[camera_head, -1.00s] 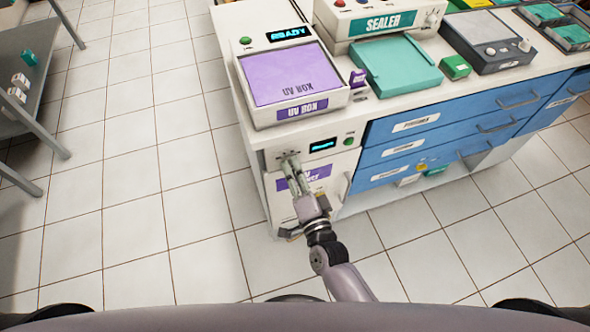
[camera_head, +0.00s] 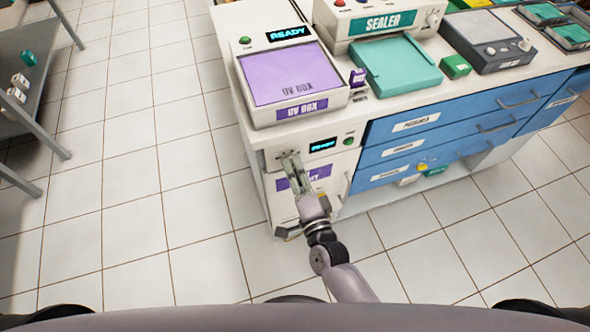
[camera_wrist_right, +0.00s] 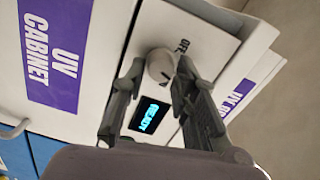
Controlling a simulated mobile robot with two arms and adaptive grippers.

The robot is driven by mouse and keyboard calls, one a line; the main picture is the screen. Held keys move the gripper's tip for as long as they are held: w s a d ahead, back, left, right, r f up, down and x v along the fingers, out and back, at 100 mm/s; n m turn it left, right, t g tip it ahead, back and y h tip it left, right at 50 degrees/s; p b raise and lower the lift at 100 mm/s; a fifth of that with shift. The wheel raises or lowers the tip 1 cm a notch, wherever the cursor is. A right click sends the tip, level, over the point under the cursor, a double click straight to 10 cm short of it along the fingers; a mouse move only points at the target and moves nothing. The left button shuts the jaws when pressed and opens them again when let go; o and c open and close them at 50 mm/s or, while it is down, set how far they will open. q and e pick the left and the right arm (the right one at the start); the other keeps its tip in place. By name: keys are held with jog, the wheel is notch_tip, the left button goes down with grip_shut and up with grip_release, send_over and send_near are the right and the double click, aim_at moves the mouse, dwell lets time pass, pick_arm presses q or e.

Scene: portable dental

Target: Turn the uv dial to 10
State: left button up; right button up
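The uv dial (camera_wrist_right: 160,65) is a round, pale knob with a dark mark, on the white front panel of the UV cabinet (camera_head: 325,168). An "OFF" label is printed close beside it. My right gripper (camera_head: 289,157) reaches the panel's left part and hides the dial in the head view. The small display (camera_wrist_right: 149,115) beside the dial glows with "READY". My left gripper is not in view.
A UV box (camera_head: 290,75) with a purple lid stands on top of the cabinet. Blue drawers (camera_head: 440,135) adjoin on the right. A teal sealer pad (camera_head: 397,65) lies on the counter. A grey table (camera_head: 25,70) stands at far left. The tiled floor between is clear.

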jog(key=o, duration=0.3)
jog(key=v, duration=1.2)
dwell(0.4)
